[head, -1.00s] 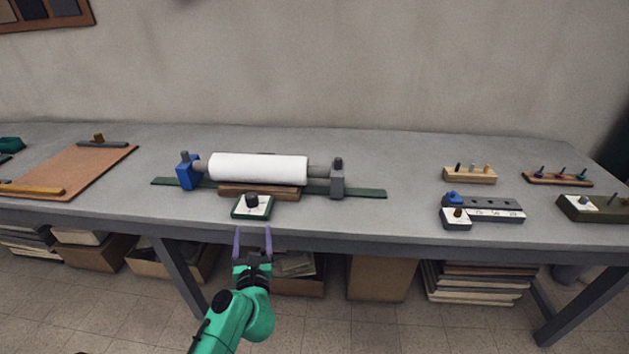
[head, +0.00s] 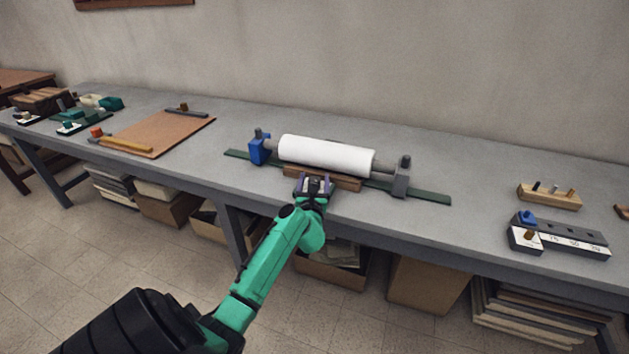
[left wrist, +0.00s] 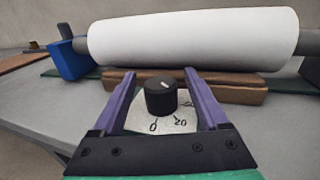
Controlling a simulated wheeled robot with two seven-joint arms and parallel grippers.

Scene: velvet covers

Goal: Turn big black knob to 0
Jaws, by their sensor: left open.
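The big black knob (left wrist: 161,97) stands on a white dial plate (left wrist: 178,124) in the left wrist view. The plate shows 0, 20 and a partly hidden number. A light pointer line on the knob's top points toward the far right, away from the 0 at the near left. My left gripper (left wrist: 158,85) is open, with one purple finger on each side of the knob. I cannot tell whether the fingers touch it. In the head view my left gripper (head: 314,182) covers most of the knob and plate. My right gripper is not in view.
A white roller (head: 326,155) lies between a blue block (head: 259,148) and a grey block (head: 402,178) just behind the knob. A wooden bar (left wrist: 230,90) lies beneath it. A brown board (head: 160,137) is to the left and a grey socketed block (head: 565,236) to the right.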

